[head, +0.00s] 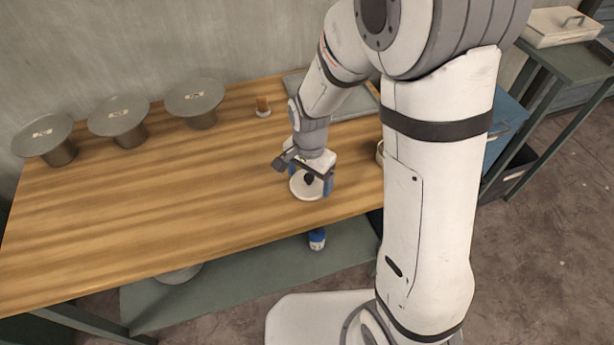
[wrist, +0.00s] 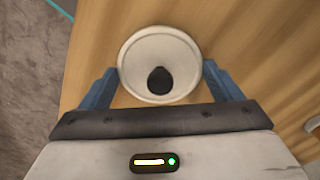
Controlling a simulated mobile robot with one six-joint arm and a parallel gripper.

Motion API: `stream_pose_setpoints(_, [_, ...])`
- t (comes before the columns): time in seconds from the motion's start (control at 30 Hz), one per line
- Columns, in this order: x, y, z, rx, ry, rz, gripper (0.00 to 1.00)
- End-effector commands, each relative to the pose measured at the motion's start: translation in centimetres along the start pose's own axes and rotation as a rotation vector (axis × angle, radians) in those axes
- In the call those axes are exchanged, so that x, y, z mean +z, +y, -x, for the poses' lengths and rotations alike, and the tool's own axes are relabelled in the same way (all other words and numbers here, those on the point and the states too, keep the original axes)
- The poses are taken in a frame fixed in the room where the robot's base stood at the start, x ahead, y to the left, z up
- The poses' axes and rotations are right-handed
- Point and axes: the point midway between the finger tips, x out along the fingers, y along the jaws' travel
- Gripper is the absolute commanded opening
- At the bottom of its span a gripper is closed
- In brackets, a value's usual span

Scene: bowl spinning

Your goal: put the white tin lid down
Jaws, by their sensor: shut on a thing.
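The white tin lid (head: 306,194) is round with a dark knob and is at the front right of the wooden table (head: 180,205). In the wrist view the lid (wrist: 140,52) shows face-up between the two blue fingers. My gripper (head: 312,182) points down over it and is shut on it, one finger at each side of the rim; the wrist view shows the same gripper (wrist: 160,82). I cannot tell whether the lid touches the table top or hangs slightly above it.
Three grey discs on round stands, one of them at the left (head: 42,133), line the back of the table. A small orange-brown item (head: 262,105) stands near the back. A pale round thing (head: 380,153) is partly hidden behind my arm. The table's left and middle are clear.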

Motion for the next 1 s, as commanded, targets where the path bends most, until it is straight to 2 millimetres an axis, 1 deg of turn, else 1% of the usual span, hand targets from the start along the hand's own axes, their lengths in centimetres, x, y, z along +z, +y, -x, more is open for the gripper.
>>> stream_pose_setpoints(0.23, [0.0,0.0,-0.1,-0.001,0.001,0.001,0.64])
stream_pose_setpoints(0.37, [0.0,0.0,-0.5,-0.001,0.001,0.001,0.64])
stream_pose_setpoints(0.4, [0.0,-0.1,-0.3,-0.001,0.001,0.001,0.89])
stream_pose_setpoints(0.53, [0.1,-0.1,-0.3,-0.001,0.000,0.002,0.99])
stream_pose_setpoints(0.73, [0.1,-0.1,-0.3,-0.001,0.000,0.002,1.00])
stream_pose_setpoints(0.83, [0.1,-0.1,0.1,-0.001,0.001,0.002,1.00])
stream_pose_setpoints(0.93, [0.0,-0.2,1.1,-0.003,0.002,0.002,1.00])
stream_pose_setpoints(1.0, [0.0,-0.2,2.4,-0.005,0.003,0.003,1.00])
